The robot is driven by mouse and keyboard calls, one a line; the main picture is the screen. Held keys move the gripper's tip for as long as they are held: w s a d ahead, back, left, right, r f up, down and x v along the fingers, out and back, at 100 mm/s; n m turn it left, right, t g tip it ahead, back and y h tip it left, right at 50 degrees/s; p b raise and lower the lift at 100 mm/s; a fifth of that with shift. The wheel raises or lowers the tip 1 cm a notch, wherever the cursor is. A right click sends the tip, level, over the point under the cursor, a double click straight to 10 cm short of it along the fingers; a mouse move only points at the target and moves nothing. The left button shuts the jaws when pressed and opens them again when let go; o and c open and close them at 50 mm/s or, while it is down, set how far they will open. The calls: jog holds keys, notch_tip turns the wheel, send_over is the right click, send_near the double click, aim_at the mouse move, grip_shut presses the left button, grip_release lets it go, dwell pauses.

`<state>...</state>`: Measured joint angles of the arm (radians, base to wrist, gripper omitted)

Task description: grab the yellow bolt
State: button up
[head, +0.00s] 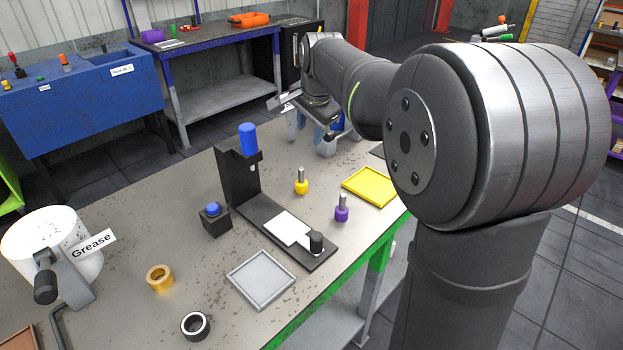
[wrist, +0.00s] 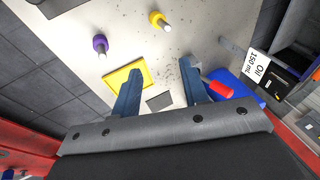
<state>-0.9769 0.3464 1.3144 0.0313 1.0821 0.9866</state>
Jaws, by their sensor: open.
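The yellow bolt (head: 301,182) stands upright on the grey table, its metal shank up and its yellow head down. It also shows in the wrist view (wrist: 157,19) near the top middle, beyond the fingertips. A similar purple bolt (head: 342,209) stands nearby, and in the wrist view it is at the upper left (wrist: 100,44). My gripper (wrist: 160,78) is open and empty, its two blue fingers spread above the table. In the head view the gripper (head: 318,140) is at the table's far side, behind and apart from the yellow bolt, partly hidden by my arm.
A yellow tray (head: 370,186) lies right of the bolts. A black stand (head: 238,178) with a blue top is to their left. A grey tray (head: 261,279), gold ring (head: 160,277) and grease bucket (head: 50,245) are nearer. A red-and-blue object (wrist: 220,89) is by the right finger.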

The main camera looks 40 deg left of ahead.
jog(key=a+f+n, duration=0.1)
jog(key=f+n, duration=0.1)
jog(key=n, duration=1.1)
send_near(302, 169)
jog(key=s+x, duration=0.1)
jog(key=x, duration=0.5)
jog(key=shift+g, duration=0.3)
jog(key=shift+w+x, duration=0.2)
jog(key=shift+x, duration=0.7)
jog(key=shift+w+x, duration=0.15)
jog(key=shift+x, duration=0.7)
jog(key=shift+w+x, duration=0.2)
jog(key=shift+x, duration=0.7)
jog(key=shift+r, duration=0.1)
grip_shut()
